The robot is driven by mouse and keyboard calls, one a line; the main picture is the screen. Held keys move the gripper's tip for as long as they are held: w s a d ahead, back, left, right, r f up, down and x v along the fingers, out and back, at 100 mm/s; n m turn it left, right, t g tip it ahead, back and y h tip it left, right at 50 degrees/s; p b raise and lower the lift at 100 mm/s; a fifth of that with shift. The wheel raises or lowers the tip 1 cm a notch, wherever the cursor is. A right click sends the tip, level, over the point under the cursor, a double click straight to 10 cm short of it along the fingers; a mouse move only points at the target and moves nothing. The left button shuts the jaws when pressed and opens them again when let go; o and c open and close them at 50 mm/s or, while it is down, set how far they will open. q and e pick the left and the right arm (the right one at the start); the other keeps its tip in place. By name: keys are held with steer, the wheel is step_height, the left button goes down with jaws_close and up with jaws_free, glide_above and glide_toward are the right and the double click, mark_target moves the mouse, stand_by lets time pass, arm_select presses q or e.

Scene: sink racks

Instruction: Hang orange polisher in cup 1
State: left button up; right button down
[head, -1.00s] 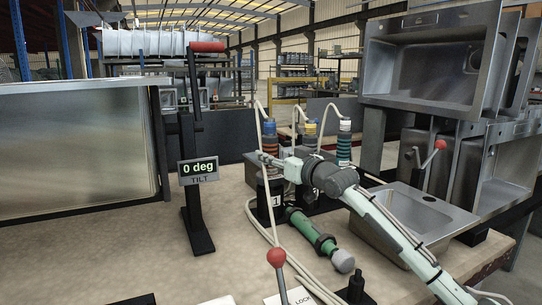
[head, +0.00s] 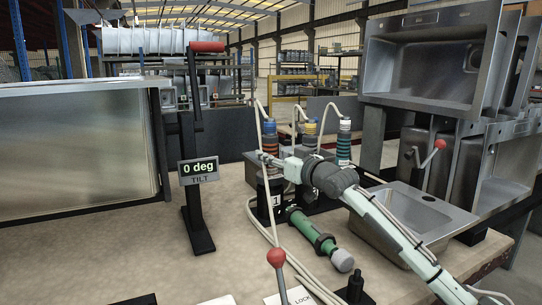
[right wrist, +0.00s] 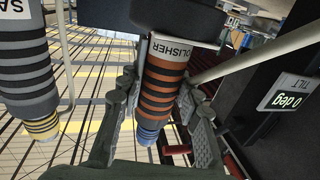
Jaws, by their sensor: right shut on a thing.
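The orange polisher (head: 269,143) stands upright, blue-topped, in line with the black cup marked 1 (head: 277,199). In the right wrist view the orange-ribbed polisher (right wrist: 162,82) lies between both fingers, its label partly readable at the end near a dark round body. My right gripper (head: 270,161) is shut on the polisher's body, and it also shows in the right wrist view (right wrist: 160,100). The gripper partly hides the polisher's lower part, so how deep it sits in the cup cannot be told. My left gripper is not in view.
A green tool (head: 312,233) lies in front among hoses. A red-knobbed lever (head: 276,258), a tilt display (head: 198,170) and a sink (head: 425,214) are nearby.

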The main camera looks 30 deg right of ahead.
steer(key=shift+r, duration=0.15)
steer(key=shift+f, duration=0.55)
steer(key=c, duration=1)
jaws_free()
steer(key=shift+f, duration=0.35)
steer(key=s, duration=0.4)
steer(key=s+d, duration=0.1)
steer(key=s, duration=0.3)
steer(key=s+d, duration=0.1)
steer(key=s, duration=0.3)
steer(key=shift+r, duration=0.25)
